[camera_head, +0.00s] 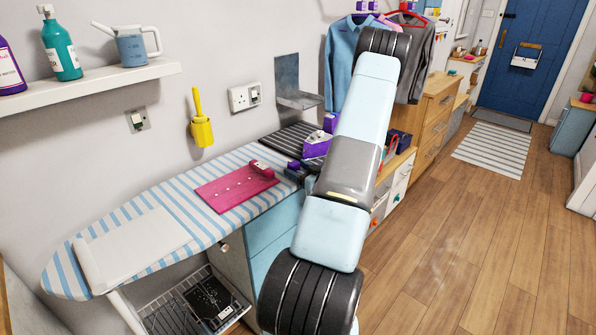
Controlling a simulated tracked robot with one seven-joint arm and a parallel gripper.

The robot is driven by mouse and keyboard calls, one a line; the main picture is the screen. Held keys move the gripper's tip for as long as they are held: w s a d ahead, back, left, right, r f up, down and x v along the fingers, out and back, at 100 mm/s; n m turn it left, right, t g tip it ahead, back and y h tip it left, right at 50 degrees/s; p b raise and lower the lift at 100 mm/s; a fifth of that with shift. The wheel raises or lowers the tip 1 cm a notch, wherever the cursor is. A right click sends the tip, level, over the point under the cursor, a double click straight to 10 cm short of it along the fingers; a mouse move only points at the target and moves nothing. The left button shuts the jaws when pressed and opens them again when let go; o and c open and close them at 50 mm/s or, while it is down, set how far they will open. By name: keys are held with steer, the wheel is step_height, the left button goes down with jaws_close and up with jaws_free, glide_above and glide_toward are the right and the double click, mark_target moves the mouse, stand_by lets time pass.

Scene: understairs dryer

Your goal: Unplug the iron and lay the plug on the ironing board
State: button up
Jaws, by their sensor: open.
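A striped blue-and-white ironing board (75,270) runs along the wall at the left. A purple and white object (318,146), apparently the iron, stands beyond the board's right end on a dark ribbed surface (287,138), partly near my arm. A white double wall socket (244,97) is above the board; a dark-fronted piece (255,95) sits at its right half, perhaps a plug. Another wall plate (137,120) at the left also has a dark piece on it. I cannot follow any cord. My arm crosses the middle of the view, and my gripper is not visible.
A pink cloth (225,192) with a red object (262,168) and a folded white cloth (135,245) lie on the board. Floor at right is clear.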

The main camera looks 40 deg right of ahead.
steer(key=s, duration=1.3)
steer(key=shift+s+d, duration=0.4)
steer(key=w+a+r+n+g+h, duration=0.25)
steer(key=w+r+g, duration=0.25)
steer(key=w+r, duration=0.6)
steer(key=w+a+r+m+g+h, duration=0.2)
steer(key=w+a+r+g+h, duration=0.1)
steer(key=a+r, duration=0.8)
steer(key=s+a+r+g+y, duration=0.1)
steer(key=s+a+r, duration=0.2)
steer(key=s+a, duration=0.4)
steer(key=s+a+r+g+y, duration=0.2)
steer(key=s+a+r, duration=0.2)
steer(key=s+a, duration=0.4)
steer(key=s+a+r+m+g+y, duration=0.1)
steer(key=s+a+r, duration=0.3)
steer(key=s+a, duration=0.3)
steer(key=a, duration=0.4)
steer(key=shift+s+a+r, duration=0.15)
steer(key=shift+s+a, duration=0.2)
steer(key=shift+s, duration=0.05)
